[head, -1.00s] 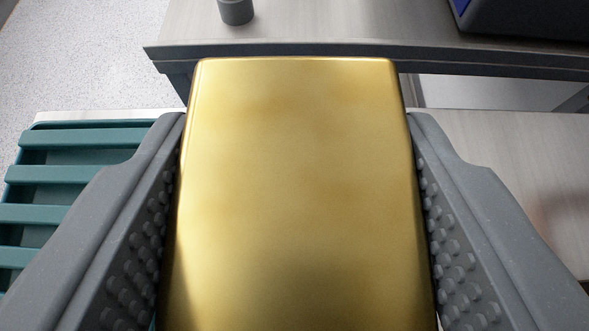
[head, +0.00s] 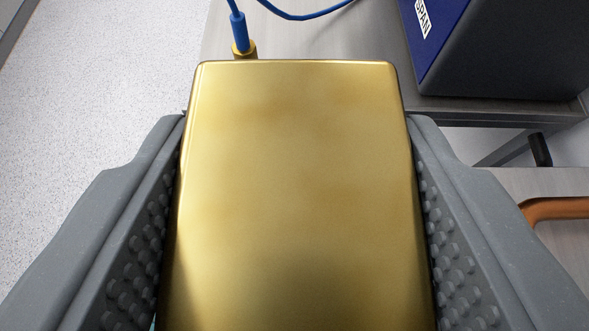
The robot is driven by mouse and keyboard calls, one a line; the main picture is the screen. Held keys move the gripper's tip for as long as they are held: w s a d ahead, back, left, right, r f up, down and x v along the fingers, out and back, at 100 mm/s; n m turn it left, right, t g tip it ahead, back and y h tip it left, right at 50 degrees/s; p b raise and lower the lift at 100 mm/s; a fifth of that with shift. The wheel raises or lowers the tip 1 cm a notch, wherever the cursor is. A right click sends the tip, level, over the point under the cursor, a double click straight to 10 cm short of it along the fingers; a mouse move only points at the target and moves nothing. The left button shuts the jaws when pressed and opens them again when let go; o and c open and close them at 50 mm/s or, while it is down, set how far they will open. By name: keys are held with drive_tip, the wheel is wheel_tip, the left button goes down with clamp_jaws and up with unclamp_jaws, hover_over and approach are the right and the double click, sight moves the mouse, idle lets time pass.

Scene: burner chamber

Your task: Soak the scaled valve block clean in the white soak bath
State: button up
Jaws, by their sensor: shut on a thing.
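A brass-gold block (head: 295,190), which looks like the valve block, fills the middle of the head view. My gripper (head: 298,200) is shut on it, with a grey studded finger pressed along its left and right sides. The face toward me is smooth and gold with faint darker brownish patches; its other faces are hidden. The block covers whatever lies straight behind it. I do not see the white soak bath.
A dark blue and grey box (head: 490,50) stands on a grey bench (head: 330,42) at the upper right. A blue cable (head: 300,17) runs to a brass fitting (head: 243,50) behind the block. An orange-brown pipe (head: 560,208) is at right. Speckled floor (head: 90,90) is open at left.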

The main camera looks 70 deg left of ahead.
sight(299, 196)
wheel_tip(299, 196, up, 13)
drive_tip(key=p, duration=1.1)
drive_tip(key=shift+p, duration=0.35)
drive_tip(key=w+a+f+m+t+h+b, duration=0.3)
drive_tip(key=w+a+f+m+t+b, duration=0.3)
drive_tip(key=w+f+b, duration=0.45)
drive_tip(key=s+d+f+m+h+b, duration=0.1)
drive_tip(key=f+m+h+b, duration=0.1)
drive_tip(key=f, duration=0.3)
drive_tip(key=s+d+f+m+t+h+b, duration=0.1)
drive_tip(key=d+f+m+h+b, duration=0.1)
drive_tip(key=f, duration=0.3)
drive_tip(key=s+d+f+m+t+h+b, duration=0.1)
drive_tip(key=f+m+h+b, duration=0.2)
drive_tip(key=f+h, duration=0.1)
drive_tip(key=shift+s+d+f+m, duration=0.1)
drive_tip(key=shift+d+f+m, duration=0.3)
drive_tip(key=shift+f, duration=0.1)
drive_tip(key=shift+s+d+f+m+h, duration=0.3)
drive_tip(key=shift+s+d+f, duration=0.05)
drive_tip(key=shift+d, duration=0.05)
